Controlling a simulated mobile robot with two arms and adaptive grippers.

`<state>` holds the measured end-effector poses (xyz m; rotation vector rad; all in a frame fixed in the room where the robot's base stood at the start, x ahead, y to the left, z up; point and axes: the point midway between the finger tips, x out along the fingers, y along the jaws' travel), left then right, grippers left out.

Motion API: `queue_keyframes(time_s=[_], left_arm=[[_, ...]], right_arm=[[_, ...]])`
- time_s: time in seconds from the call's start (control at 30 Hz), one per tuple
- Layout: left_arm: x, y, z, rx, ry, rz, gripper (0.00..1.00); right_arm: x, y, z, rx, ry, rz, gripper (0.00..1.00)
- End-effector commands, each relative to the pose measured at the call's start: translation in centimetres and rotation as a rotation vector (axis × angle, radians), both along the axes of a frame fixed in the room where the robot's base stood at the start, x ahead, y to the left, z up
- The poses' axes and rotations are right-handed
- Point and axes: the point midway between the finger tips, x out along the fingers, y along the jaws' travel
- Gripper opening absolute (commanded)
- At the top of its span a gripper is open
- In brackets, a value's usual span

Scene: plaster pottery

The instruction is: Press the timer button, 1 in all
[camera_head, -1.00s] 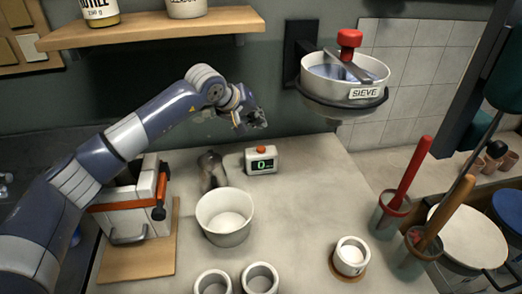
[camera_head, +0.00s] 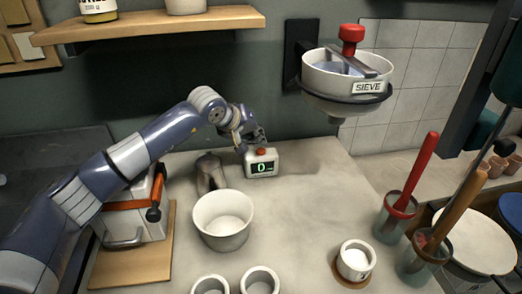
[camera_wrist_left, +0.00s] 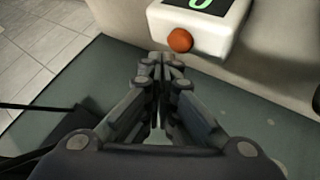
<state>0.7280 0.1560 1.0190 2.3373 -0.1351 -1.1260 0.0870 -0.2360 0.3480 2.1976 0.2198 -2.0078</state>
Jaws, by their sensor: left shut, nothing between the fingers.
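The timer (camera_head: 262,169) is a small white box with a dark display showing a green 0. It stands at the back of the worktop against the wall side. Its orange-red button (camera_head: 261,152) is on top. In the left wrist view the button (camera_wrist_left: 180,40) shows just beyond and slightly right of the fingertips. My left gripper (camera_head: 258,143) is shut and empty, close above and behind the button in the head view. In the left wrist view the gripper (camera_wrist_left: 167,62) shows a small gap to the button; contact cannot be told. My right gripper is not in view.
A grey metal jug (camera_head: 210,172) stands left of the timer, and a white bowl (camera_head: 223,222) in front of it. A sieve (camera_head: 347,80) hangs on the wall at right. The worktop (camera_head: 310,205) right of the bowl is clear.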

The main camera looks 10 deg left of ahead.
Motion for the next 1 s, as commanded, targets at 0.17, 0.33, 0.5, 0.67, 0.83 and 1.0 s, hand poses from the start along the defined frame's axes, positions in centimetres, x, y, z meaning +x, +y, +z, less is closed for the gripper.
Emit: queue_keyframes(time_s=[0.17,0.33,0.5,0.67,0.83,1.0], left_arm=[[0.0,0.01,-0.01,0.0,0.0,0.0,0.0],[0.0,0.01,-0.01,0.0,0.0,0.0,0.0],[0.0,0.01,-0.01,0.0,0.0,0.0,0.0],[-0.01,0.0,-0.01,0.0,0.0,0.0,0.0],[0.0,0.0,-0.06,0.0,0.0,0.0,0.0],[-0.01,0.01,-0.56,0.0,0.0,0.0,0.0]], right_arm=[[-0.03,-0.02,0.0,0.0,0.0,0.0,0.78],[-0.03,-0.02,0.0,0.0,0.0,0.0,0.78],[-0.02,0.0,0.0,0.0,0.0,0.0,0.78],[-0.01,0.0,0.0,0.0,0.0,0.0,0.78],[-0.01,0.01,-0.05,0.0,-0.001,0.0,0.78],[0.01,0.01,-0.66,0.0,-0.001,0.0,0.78]])
